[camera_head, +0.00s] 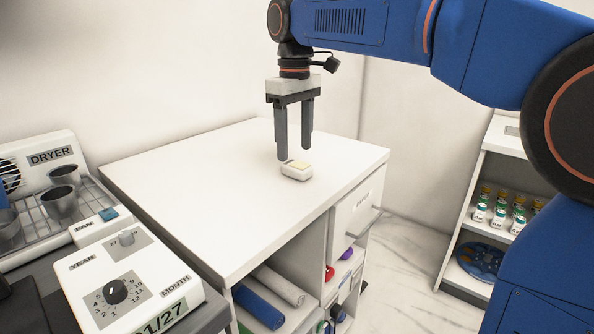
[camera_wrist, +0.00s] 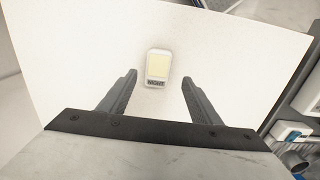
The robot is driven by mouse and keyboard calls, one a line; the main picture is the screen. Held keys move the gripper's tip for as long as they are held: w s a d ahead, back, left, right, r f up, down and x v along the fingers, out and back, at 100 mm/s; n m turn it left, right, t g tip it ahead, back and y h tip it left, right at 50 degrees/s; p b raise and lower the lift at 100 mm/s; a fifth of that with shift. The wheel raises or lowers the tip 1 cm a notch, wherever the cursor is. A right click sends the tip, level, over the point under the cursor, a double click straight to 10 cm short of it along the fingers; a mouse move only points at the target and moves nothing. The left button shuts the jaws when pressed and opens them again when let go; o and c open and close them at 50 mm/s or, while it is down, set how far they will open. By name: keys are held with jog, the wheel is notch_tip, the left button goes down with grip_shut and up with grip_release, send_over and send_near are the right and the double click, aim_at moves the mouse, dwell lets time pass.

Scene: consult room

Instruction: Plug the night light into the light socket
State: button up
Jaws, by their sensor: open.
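The night light (camera_head: 296,170) is a small white block with a pale yellow panel, lying on the white cabinet top near its right front part. In the wrist view the night light (camera_wrist: 158,68), marked NIGHT, lies ahead of and between the fingertips, apart from them. My gripper (camera_head: 295,153) is open and empty, pointing down over the cabinet top just behind the night light. Its two fingers also show in the wrist view (camera_wrist: 159,75). I cannot make out the light socket in either view.
The white cabinet top (camera_head: 190,185) is otherwise clear. A dryer (camera_head: 45,160) with metal cups and a year and month dial box (camera_head: 125,290) stand at left. Shelves below hold rolled items (camera_head: 260,305). A shelf with several bottles (camera_head: 500,210) stands at right. A drawer handle (camera_head: 369,221) sticks out.

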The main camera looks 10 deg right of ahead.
aim_at(297, 164)
jog(key=shift+f, duration=0.1)
jog(key=shift+w+d+f, duration=0.1)
jog(key=shift+d+f, duration=0.05)
jog(key=shift+f, duration=1.1)
jog(key=shift+d+f, duration=0.1)
jog(key=shift+f, duration=1.15)
jog(key=shift+c, duration=0.4)
jog(key=c, duration=1.1)
jog(key=shift+r, duration=0.15)
notch_tip(297, 164, up, 10)
